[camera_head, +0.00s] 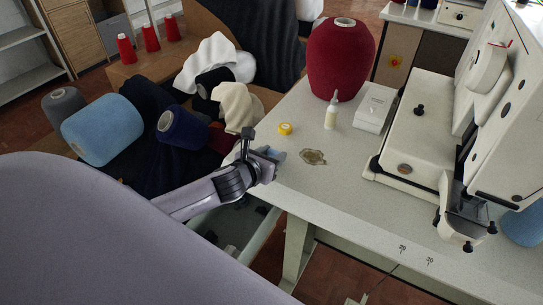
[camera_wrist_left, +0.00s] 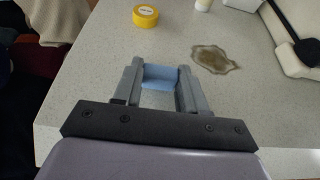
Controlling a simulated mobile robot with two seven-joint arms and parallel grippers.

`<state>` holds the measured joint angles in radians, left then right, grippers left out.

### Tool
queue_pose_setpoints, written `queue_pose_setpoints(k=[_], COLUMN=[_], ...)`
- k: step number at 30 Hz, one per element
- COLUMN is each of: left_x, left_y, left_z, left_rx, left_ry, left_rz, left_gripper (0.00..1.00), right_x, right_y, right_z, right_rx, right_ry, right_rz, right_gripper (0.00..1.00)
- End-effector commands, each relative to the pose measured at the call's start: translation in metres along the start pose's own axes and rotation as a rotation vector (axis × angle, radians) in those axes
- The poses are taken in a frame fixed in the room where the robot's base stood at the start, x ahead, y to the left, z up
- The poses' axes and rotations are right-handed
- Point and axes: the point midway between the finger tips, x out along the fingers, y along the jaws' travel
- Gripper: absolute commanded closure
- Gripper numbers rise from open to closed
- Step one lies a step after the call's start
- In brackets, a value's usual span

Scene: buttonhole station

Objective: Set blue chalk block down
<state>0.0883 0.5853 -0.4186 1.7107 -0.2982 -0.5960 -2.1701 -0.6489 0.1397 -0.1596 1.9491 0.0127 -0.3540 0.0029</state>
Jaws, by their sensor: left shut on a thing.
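The blue chalk block (camera_wrist_left: 161,77) is between the two fingers of my left gripper (camera_wrist_left: 160,84), which is shut on it, in the left wrist view. In the head view the block (camera_head: 277,154) shows as a small blue patch at the tip of my left gripper (camera_head: 270,156). It is over the left edge area of the pale speckled table (camera_head: 335,200). I cannot tell whether the block touches the tabletop. My right gripper is in neither view.
A yellow tape roll (camera_head: 285,128) and a brownish stain (camera_head: 313,157) lie near the gripper. A small bottle (camera_head: 332,112), a white box (camera_head: 376,108), a red yarn cone (camera_head: 340,60) and a sewing machine (camera_head: 420,130) stand beyond. The table front is clear.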

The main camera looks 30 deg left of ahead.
Motion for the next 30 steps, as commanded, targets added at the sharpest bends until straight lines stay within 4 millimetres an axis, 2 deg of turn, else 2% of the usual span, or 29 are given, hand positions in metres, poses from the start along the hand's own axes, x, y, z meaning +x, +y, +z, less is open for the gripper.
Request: queue_pose_setpoints(k=[8,9,10,11,22,26,30], left_x=[0.001,0.001,0.001,0.001,-0.002,-0.015,-0.037], left_y=[0.0,0.0,0.0,0.0,0.0,0.001,0.0], left_z=[-0.002,-0.001,-0.001,-0.001,0.002,0.002,0.002], left_rx=[0.001,0.001,0.0,0.0,0.001,0.003,0.003], left_ry=[-0.001,-0.002,-0.002,-0.002,-0.001,-0.001,0.0], left_rz=[0.0,0.0,0.0,0.0,0.0,-0.001,-0.002], left_gripper=[0.87,0.46,0.36,0.33,0.33,0.33,0.33], right_x=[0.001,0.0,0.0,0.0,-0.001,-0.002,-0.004], right_y=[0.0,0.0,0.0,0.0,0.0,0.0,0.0], right_z=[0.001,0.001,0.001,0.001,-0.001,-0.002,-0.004], right_rx=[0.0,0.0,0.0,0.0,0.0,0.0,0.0], right_ry=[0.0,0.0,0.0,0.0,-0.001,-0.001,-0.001], right_rz=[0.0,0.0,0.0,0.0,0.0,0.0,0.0], right_gripper=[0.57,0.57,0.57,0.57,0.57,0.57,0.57])
